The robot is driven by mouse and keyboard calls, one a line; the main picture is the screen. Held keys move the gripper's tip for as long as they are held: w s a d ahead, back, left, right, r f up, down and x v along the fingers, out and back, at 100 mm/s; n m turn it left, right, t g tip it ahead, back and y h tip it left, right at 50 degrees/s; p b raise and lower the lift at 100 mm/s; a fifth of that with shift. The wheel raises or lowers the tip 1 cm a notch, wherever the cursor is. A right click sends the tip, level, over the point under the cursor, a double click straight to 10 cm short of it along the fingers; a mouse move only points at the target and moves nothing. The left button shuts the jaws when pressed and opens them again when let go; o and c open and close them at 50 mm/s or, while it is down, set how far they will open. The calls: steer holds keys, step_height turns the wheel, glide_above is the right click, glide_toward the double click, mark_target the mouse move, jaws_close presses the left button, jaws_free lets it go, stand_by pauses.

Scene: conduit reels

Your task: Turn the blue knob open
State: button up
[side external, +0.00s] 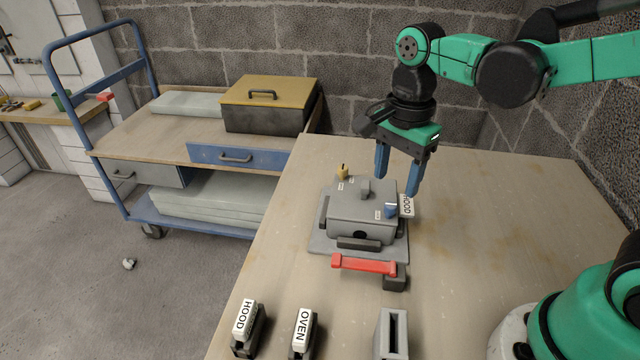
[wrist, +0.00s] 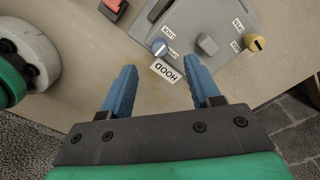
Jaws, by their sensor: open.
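The blue knob (side external: 390,210) sits on the right front corner of the top of a grey box (side external: 350,222) on the table. A yellow knob (side external: 343,172) is at the box's back left corner, and a grey block (side external: 365,188) stands between the knobs. My gripper (side external: 398,182) has blue fingers, is open and empty, and hangs above the table behind the blue knob. In the wrist view the knob lies ahead of and between the fingertips (wrist: 162,76), apart from them.
A red bar handle (side external: 364,264) is in front of the box. Tagged blocks reading HOOD (side external: 245,320) and OVEN (side external: 303,328) and a slotted grey block (side external: 391,335) stand at the table's front. A blue trolley (side external: 225,152) stands to the left.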

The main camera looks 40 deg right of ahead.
mark_target(392, 204)
steer(key=shift+f, duration=2.6)
jaws_close()
